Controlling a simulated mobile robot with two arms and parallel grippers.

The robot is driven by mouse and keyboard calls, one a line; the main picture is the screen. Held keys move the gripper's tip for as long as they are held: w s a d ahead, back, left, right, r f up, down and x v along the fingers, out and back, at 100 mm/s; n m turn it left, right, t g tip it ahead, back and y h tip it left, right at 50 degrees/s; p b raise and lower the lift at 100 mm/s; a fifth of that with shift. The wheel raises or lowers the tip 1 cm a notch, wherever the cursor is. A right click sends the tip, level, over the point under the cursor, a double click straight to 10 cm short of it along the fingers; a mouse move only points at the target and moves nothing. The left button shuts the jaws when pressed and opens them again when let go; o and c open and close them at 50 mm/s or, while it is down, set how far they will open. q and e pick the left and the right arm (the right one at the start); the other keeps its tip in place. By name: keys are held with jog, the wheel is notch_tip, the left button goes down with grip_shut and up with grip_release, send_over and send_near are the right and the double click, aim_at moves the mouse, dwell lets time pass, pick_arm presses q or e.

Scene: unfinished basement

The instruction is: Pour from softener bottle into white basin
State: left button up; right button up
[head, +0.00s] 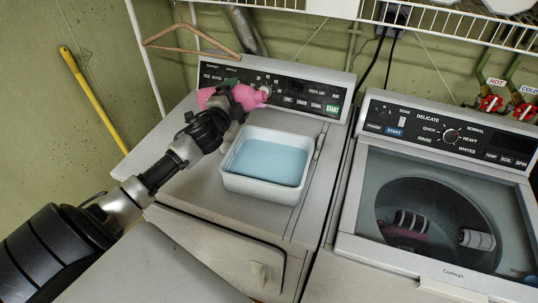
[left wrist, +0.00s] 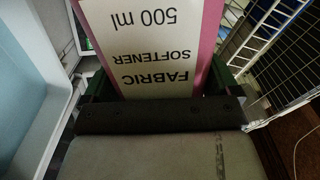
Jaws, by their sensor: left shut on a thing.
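The pink softener bottle (head: 247,97) is tipped onto its side, with its narrow end to the right. My left gripper (head: 232,95) is shut around its body. In the left wrist view the bottle's white label (left wrist: 155,50) reads fabric softener, 500 ml, between the fingers (left wrist: 160,92). The white basin (head: 262,187) sits on top of the left machine and holds light blue liquid (head: 268,162). The bottle shows just beyond the basin's back left rim, in front of the control panel. I see no stream from it. My right gripper is not in view.
The dryer's control panel (head: 305,88) stands close behind the bottle. A wooden hanger (head: 190,48) hangs at the upper left. To the right is a washer (head: 350,235) with items inside its lid window. A wire shelf (head: 450,32) runs overhead.

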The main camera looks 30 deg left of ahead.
pick_arm(q)
jog(key=shift+f+m+b, duration=1.05)
jog(key=shift+f+m, duration=0.35)
jog(key=shift+f, duration=0.05)
jog(key=shift+f+m, duration=0.15)
jog(key=shift+m, duration=0.15)
